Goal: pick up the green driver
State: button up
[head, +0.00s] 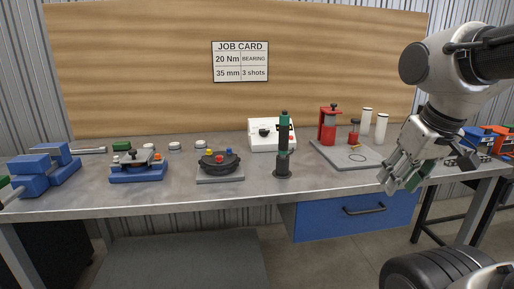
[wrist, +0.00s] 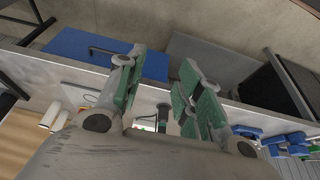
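The green driver (head: 282,155) appears to be the tall dark tool with green bands, standing upright near the front middle of the bench (head: 230,195). In the wrist view, a dark, partly green upright tool (wrist: 165,117) shows small between my fingers, farther off; it looks like the same driver. My gripper (head: 402,184) is to the right of the driver in the head view, near the bench's front edge and well apart from it. In the wrist view my gripper (wrist: 160,68) has its green-padded fingers spread wide with nothing between the tips.
A white box (head: 262,136) stands behind the driver. A grey plate (head: 340,158) with a red press (head: 327,125) lies to its right. A round dark fixture (head: 219,162) and a blue fixture (head: 140,172) are to its left. A blue drawer (head: 350,214) hangs below the bench.

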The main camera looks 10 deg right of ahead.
aim_at(284, 124)
jog(key=l+u, duration=0.3)
jog(key=l, duration=0.45)
jog(key=l+u, duration=0.3)
jog(key=l, duration=0.5)
